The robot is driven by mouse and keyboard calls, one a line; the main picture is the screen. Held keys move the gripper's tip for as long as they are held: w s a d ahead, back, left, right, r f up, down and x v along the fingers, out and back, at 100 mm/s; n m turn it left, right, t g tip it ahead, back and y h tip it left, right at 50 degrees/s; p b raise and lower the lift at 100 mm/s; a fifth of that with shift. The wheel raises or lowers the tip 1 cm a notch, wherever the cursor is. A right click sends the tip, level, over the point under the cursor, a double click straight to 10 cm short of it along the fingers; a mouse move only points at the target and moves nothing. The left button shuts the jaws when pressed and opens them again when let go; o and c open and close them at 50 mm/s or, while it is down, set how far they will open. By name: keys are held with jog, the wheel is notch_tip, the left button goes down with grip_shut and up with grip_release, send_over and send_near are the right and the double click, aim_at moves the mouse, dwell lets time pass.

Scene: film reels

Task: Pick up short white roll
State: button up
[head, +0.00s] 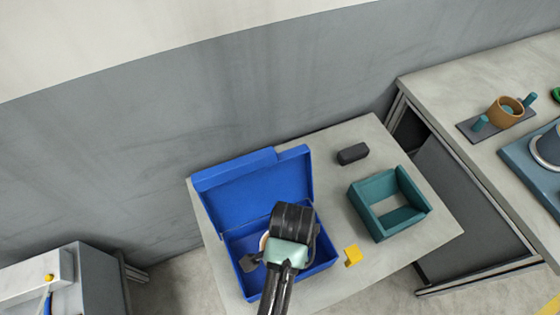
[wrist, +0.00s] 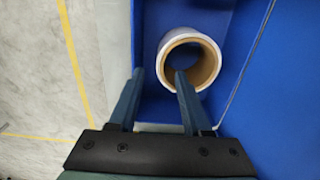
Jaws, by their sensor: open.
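The short white roll (wrist: 207,42), with a tan core, stands in the blue box (wrist: 245,60) in the wrist view, its open end facing the camera. In the head view only a pale sliver of it (head: 263,242) shows beside my gripper. My gripper (wrist: 159,72) is open and empty over the box. In the wrist view its right finger overlaps the roll's core opening, and its left finger is outside, left of the roll. I cannot tell whether the finger is inside the core or above it. My gripper hides much of the box's inside in the head view.
The box's raised lid (head: 250,192) stands behind my gripper. A teal open frame (head: 361,208), a black block (head: 352,154) and a yellow piece (head: 352,255) are on the same table (head: 340,135). Another table (head: 450,85) is at the right.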

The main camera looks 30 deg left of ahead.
notch_tip(320, 180, down, 4)
jog(key=shift+r, duration=0.2)
jog(key=shift+s+f, duration=0.1)
jog(key=shift+f, duration=2.6)
jog(key=shift+c, duration=0.3)
grip_shut()
jog(key=shift+r, duration=0.1)
